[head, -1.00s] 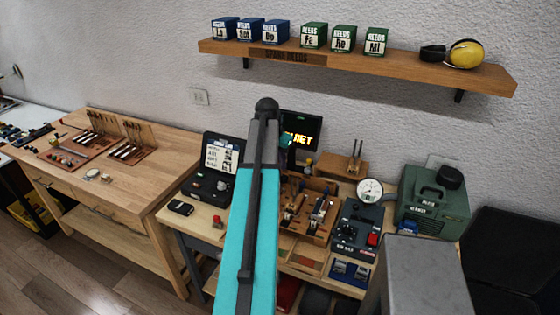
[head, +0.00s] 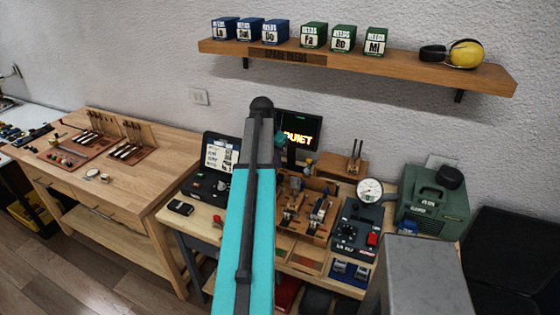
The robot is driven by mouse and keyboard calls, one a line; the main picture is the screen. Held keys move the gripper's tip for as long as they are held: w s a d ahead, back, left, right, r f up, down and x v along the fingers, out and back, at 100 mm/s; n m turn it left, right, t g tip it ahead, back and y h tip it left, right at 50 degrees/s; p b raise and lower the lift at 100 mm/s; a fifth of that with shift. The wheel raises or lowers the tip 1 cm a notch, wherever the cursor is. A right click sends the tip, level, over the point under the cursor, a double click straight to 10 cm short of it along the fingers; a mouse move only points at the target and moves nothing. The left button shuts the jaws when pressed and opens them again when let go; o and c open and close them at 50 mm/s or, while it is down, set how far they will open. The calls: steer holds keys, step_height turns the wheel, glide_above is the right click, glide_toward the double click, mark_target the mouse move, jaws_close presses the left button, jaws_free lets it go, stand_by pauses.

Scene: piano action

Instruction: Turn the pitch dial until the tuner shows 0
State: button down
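A dark screen (head: 298,128) at the back of the right workbench reads "QUIET" in yellow letters; no number shows on it. It looks like the tuner, and my arm covers its left edge. A dark box with knobs, a red switch and a round white gauge (head: 369,190) stands at the right of the bench. A black device (head: 211,186) with a white label panel stands left of my arm. I cannot tell which knob is the pitch dial. My teal arm rises through the middle of the view. My gripper does not show clearly; it seems hidden behind the arm.
A wooden block with metal parts (head: 308,208) sits mid-bench. A green machine (head: 433,201) stands at the right end. A shelf (head: 350,68) with several reed boxes and yellow ear protectors hangs above. A wooden workbench (head: 130,185) with tools stands left.

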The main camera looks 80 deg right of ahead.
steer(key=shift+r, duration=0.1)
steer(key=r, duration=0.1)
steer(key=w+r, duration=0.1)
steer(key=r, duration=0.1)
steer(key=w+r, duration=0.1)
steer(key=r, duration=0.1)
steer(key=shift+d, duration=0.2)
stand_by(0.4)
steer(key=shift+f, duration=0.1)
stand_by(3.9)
